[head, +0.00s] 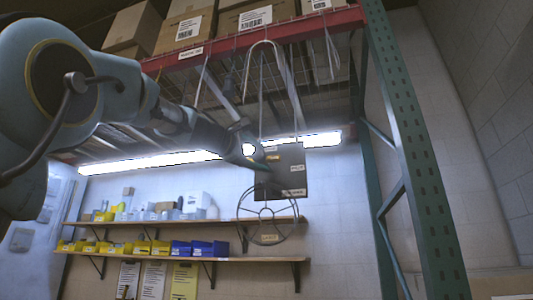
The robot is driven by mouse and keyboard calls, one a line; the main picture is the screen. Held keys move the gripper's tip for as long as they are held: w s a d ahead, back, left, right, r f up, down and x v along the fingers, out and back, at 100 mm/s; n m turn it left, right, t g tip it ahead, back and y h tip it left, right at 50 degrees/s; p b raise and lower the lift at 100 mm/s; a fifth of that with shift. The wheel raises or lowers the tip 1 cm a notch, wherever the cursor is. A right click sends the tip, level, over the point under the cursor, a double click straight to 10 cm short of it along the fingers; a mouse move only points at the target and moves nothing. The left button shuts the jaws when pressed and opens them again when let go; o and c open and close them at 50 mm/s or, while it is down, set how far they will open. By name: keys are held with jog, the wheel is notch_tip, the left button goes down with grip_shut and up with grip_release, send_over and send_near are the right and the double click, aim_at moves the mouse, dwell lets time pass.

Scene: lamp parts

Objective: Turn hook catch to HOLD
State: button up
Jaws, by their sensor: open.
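A dark square plate (290,160) with several small pale labels hangs below the red rack beam. A tall pale hook (262,75) loops above it, and its legs run down toward the plate. A round wire frame (267,218) with spokes and a tan label hangs below the plate. My gripper (264,168) is open at the plate's left side and covers part of it. The catch itself cannot be made out; it may be hidden behind my gripper. The label words are too small to read surely, and I cannot tell whether the gripper touches anything.
The red rack beam (240,42) carries cardboard boxes (185,25), with straps hanging beneath. A green rack post (415,150) stands to the right. A bright tube light (150,160) runs behind my arm. Shelves (180,260) with yellow and blue bins are on the back wall.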

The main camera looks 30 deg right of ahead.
aim_at(266, 159)
jog(key=shift+p+x, duration=0.55)
jog(key=shift+x, duration=1.25)
grip_shut()
